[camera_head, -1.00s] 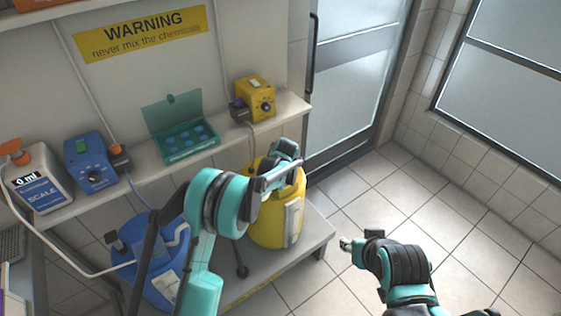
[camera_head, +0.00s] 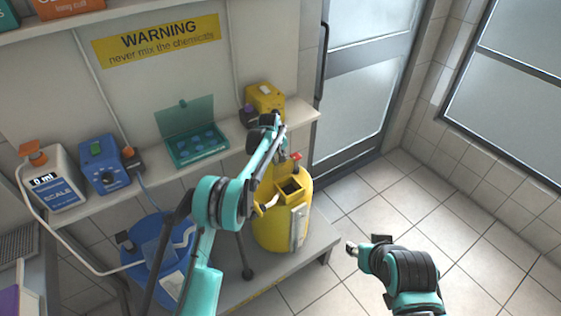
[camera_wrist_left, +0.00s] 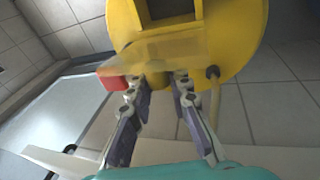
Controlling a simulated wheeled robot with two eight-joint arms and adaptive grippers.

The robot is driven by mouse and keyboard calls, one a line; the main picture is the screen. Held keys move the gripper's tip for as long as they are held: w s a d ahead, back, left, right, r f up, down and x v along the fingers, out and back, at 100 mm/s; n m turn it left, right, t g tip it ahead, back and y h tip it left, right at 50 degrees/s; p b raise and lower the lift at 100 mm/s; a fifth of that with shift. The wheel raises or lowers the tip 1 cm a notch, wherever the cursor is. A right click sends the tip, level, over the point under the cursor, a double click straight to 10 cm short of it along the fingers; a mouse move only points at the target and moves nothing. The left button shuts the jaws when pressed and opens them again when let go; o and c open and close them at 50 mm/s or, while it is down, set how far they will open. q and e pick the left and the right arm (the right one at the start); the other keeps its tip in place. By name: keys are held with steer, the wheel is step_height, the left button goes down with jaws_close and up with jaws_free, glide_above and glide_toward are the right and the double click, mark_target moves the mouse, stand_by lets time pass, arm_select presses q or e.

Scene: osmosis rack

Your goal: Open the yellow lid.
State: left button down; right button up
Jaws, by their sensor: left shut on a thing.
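The yellow tank (camera_head: 270,232) stands on the low bench, with a dark square opening (camera_head: 290,188) showing in its top. The opening also shows at the top edge of the left wrist view (camera_wrist_left: 168,9). My left gripper (camera_head: 273,128) is raised above the tank; in the left wrist view its fingers (camera_wrist_left: 157,82) are shut on the yellow lid (camera_wrist_left: 165,52). The lid appears as a thin plate with a red piece (camera_wrist_left: 113,82) at one end, apart from the opening. In the head view my arm largely hides the lid. My right gripper (camera_head: 353,248) is low at right; its jaws are unclear.
A blue tank (camera_head: 150,232) stands left of the yellow one. The floor at right is clear.

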arm_select(q)
steer(key=c, duration=1.4)
jaws_free()
steer(key=shift+o, duration=0.2)
steer(key=v, duration=1.2)
steer(key=shift+a, duration=0.1)
